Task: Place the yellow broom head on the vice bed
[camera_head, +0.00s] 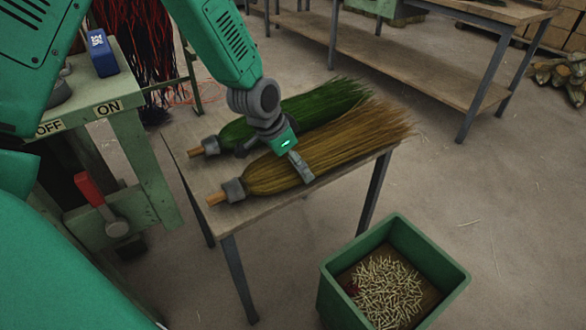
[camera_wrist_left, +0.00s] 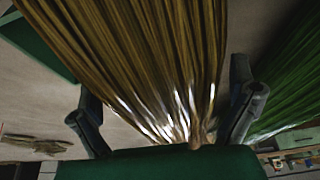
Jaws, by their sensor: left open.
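The yellow broom head (camera_head: 355,132) lies on a small table, its wooden stub and grey collar toward the lower left and its bristles fanning to the upper right. My left gripper (camera_head: 273,160) is over its middle, with one finger on its near side. In the left wrist view, the open left gripper (camera_wrist_left: 165,108) has a finger on each side of the yellow bristles (camera_wrist_left: 140,55); I cannot tell whether they touch. I cannot make out the vice bed for certain. My right gripper is not in view.
A green broom head (camera_head: 325,103) lies just behind the yellow one on the small table (camera_head: 345,160). A green machine (camera_head: 145,135) with an ON/OFF label and a red-handled lever (camera_head: 90,190) stands at left. A green bin (camera_head: 335,290) of small pieces stands at lower right.

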